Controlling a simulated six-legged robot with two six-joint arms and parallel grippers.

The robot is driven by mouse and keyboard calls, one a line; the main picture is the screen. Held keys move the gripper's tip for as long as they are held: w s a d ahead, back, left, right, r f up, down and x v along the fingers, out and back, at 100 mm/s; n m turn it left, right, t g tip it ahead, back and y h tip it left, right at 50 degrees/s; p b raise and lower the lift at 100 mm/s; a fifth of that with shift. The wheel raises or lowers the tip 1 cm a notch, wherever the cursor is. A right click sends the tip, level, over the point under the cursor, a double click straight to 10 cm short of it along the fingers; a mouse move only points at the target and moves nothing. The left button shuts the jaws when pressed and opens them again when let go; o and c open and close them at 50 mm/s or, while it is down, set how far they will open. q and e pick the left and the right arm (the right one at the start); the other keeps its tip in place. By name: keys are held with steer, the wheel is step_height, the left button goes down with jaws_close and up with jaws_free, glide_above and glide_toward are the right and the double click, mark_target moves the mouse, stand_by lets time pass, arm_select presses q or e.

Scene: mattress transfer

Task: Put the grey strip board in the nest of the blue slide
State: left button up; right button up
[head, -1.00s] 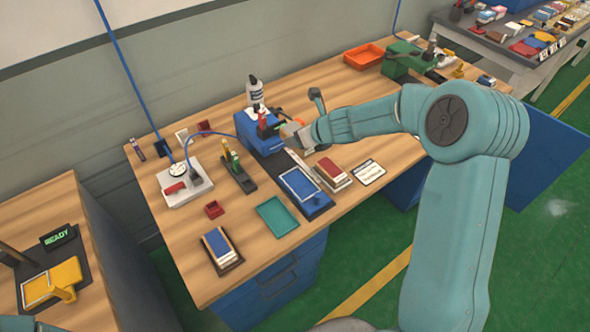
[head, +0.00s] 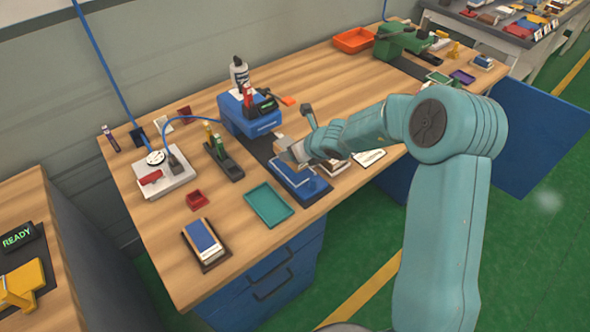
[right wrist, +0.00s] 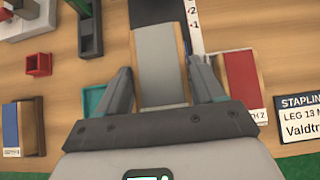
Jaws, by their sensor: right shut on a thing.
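My right gripper (head: 298,152) is shut on the grey strip board (head: 284,143), above the workbench near the blue slide. The blue slide (head: 305,188) lies on a dark rail in front of the blue machine (head: 245,118). Its pale-edged nest is partly covered by the gripper and board in the head view. I cannot tell whether the board touches the slide. My left gripper is out of view.
A teal tray (head: 268,205) lies left of the slide. A red block (right wrist: 243,85) and a label card (right wrist: 302,115) are to the right. A blue-topped stack (head: 205,240) sits at the front left.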

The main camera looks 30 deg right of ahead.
step_height(320, 180, down, 4)
steer(key=b, duration=0.3)
steer(key=shift+w+f, duration=0.15)
steer(key=shift+f, duration=0.1)
steer(key=shift+a+r, duration=0.1)
steer(key=shift+r, duration=0.05)
steer(key=shift+f+b, duration=0.3)
steer(key=shift+b, duration=0.2)
steer(key=o, duration=1.1)
steer(key=shift+r, duration=0.1)
